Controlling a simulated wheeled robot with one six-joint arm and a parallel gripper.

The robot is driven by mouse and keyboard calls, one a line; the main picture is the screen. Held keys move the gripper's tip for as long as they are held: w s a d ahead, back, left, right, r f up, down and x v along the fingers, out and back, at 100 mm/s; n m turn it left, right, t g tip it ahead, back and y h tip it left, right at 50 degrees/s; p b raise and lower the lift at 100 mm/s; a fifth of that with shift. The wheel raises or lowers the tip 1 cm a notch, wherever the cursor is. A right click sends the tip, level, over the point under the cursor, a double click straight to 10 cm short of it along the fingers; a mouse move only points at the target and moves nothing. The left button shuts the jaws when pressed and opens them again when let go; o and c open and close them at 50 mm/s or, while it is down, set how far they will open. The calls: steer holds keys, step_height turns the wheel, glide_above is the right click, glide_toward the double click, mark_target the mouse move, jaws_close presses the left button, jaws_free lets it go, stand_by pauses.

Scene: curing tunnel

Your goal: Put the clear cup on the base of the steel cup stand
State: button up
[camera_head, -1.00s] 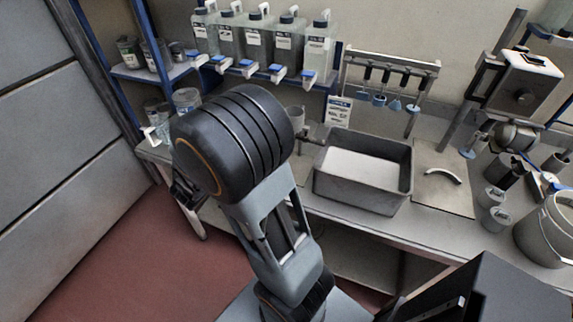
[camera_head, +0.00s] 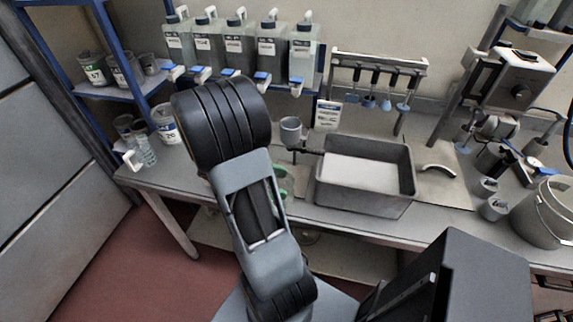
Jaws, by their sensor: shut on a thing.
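The steel cup stand (camera_head: 290,131) stands on the bench left of the grey tray. Its grey cup shows at the top, and my arm partly hides its lower part and base. My gripper is not visible; my arm's dark rounded link and grey forearm cover that area. A small pale thing with green edges (camera_head: 283,182) shows just right of my forearm, below the stand; I cannot tell what it is. Clear cups (camera_head: 146,152) stand at the bench's left end. I cannot make out which clear cup is the task's one.
A grey tray (camera_head: 333,190) with a white bottom sits mid-bench. A labelled white tub (camera_head: 165,124) stands at left. Several bottles with taps (camera_head: 237,45) line the shelf above. Small grey cups (camera_head: 494,208) and a bucket (camera_head: 545,212) are at right.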

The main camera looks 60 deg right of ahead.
steer(key=shift+w+d+f+p, duration=0.25)
steer(key=shift+w+d+f, duration=0.35)
steer(key=shift+d, duration=1.15)
steer(key=shift+w+d+f+p, duration=0.3)
steer(key=shift+w+d+f, duration=0.25)
steer(key=shift+d, duration=1.15)
steer(key=shift+w+d+f+p, duration=0.25)
steer(key=shift+w+d+f, duration=0.3)
steer(key=shift+d, duration=1.2)
steer(key=shift+f, duration=0.15)
steer(key=shift+f, duration=0.15)
steer(key=o, duration=0.9)
